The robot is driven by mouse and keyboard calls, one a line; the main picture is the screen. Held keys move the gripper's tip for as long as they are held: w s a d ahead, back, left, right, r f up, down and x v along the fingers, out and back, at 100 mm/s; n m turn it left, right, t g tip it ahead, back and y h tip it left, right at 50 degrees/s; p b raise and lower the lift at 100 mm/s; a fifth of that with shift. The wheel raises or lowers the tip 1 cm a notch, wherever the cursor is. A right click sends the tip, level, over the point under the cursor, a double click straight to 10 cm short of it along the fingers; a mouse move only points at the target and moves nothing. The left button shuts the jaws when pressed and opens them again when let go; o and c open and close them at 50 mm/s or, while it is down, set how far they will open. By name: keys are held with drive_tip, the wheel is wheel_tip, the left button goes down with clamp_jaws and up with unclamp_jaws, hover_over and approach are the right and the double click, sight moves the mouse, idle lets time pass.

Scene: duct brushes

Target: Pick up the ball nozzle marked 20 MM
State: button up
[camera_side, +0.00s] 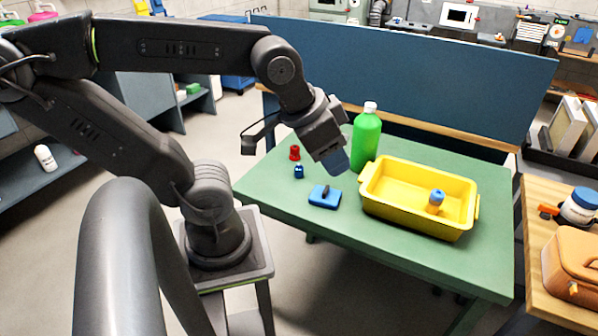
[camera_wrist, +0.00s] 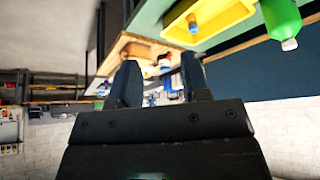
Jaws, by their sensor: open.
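A small red nozzle-like piece (camera_side: 295,153) and a small blue one (camera_side: 299,171) stand on the left part of the green table (camera_side: 262,185). A piece with a blue top and an orange-tan lower part (camera_side: 436,203) is inside the yellow tray (camera_side: 400,222); its blue end shows in the wrist view (camera_wrist: 192,22). No 20 MM mark is readable, so I cannot tell which piece bears it. My gripper (camera_side: 337,166) hangs above the table, right of the small pieces and left of the tray. In the wrist view its two fingers (camera_wrist: 162,78) are apart with nothing between them.
A green bottle with a white cap (camera_side: 366,138) stands behind the tray, close to my gripper. A blue block with a dark raised part (camera_side: 324,197) lies near the front edge. A blue panel (camera_side: 420,80) closes the back. The table's left side is mostly clear.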

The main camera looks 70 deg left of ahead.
drive_tip(key=shift+o, duration=0.2)
drive_tip(key=o, duration=0.3)
drive_tip(key=shift+a, duration=0.1)
drive_tip(key=w+a+f+n+g+y, duration=0.2)
drive_tip(key=w+a+n, duration=0.45)
drive_tip(key=a, duration=0.25)
drive_tip(key=n+g, duration=0.4)
drive_tip(key=n, duration=0.9)
approach(299, 165)
drive_tip(key=f, duration=0.2)
drive_tip(key=a+f, duration=0.1)
drive_tip(key=f, duration=0.2)
drive_tip(key=shift+a+f, duration=0.1)
drive_tip(key=shift+f, duration=0.15)
drive_tip(key=shift+s+a+f, duration=0.1)
drive_tip(key=shift+a+f, duration=0.1)
drive_tip(key=shift+f, duration=1.35)
drive_tip(key=shift+s+a+f, duration=0.1)
drive_tip(key=shift+a+f, duration=0.05)
drive_tip(key=shift+f, duration=1.4)
